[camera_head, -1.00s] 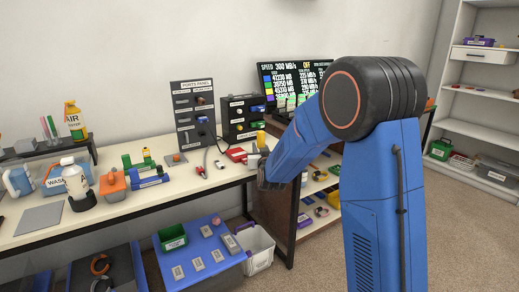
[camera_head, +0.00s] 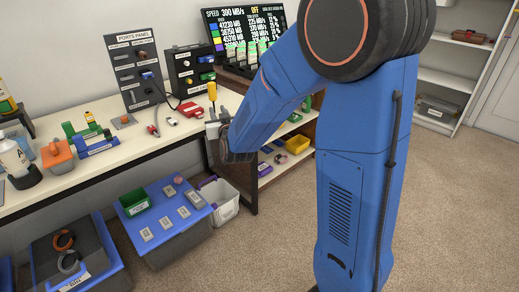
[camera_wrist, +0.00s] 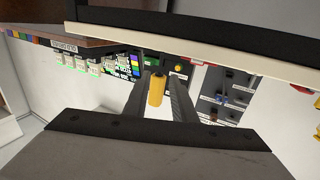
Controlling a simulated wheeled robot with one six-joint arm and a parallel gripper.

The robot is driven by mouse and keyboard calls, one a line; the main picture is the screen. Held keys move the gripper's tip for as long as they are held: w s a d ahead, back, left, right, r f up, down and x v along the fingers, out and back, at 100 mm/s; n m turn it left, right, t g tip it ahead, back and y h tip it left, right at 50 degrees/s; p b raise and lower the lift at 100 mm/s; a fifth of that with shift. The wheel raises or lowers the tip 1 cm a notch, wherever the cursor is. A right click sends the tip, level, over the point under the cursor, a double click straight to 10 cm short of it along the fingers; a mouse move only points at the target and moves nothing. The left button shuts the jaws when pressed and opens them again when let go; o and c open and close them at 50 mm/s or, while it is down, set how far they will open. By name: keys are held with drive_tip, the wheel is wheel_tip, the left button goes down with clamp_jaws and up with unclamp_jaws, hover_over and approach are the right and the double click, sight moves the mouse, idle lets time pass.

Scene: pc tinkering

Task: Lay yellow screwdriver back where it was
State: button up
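The yellow screwdriver (camera_head: 212,91) shows its handle, upright, above the tip of my gripper (camera_head: 214,128) near the table's front right corner in the head view. In the wrist view the yellow handle (camera_wrist: 156,90) lies between the two dark fingers of my gripper (camera_wrist: 157,85), which appear closed on it.
A red block (camera_head: 191,109) and cable ends lie left of my gripper. The ports panel (camera_head: 136,68) and a dark box (camera_head: 188,70) stand behind. Blue bins and a white bin (camera_head: 222,201) are below. Bare tabletop shows in front of the green and blue parts.

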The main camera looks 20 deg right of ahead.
drive_tip(key=s+d+f+g, duration=0.1)
drive_tip(key=s+g, duration=0.3)
drive_tip(key=s, duration=1.1)
drive_tip(key=s+d+f+g, duration=0.1)
drive_tip(key=s+d+g, duration=0.2)
drive_tip(key=s, duration=1.2)
drive_tip(key=s+d+f+g+y, duration=0.1)
drive_tip(key=s+g, duration=0.5)
drive_tip(key=s, duration=0.9)
drive_tip(key=shift+s+d+n, duration=0.25)
drive_tip(key=shift+d+n, duration=0.15)
drive_tip(key=shift+d, duration=0.1)
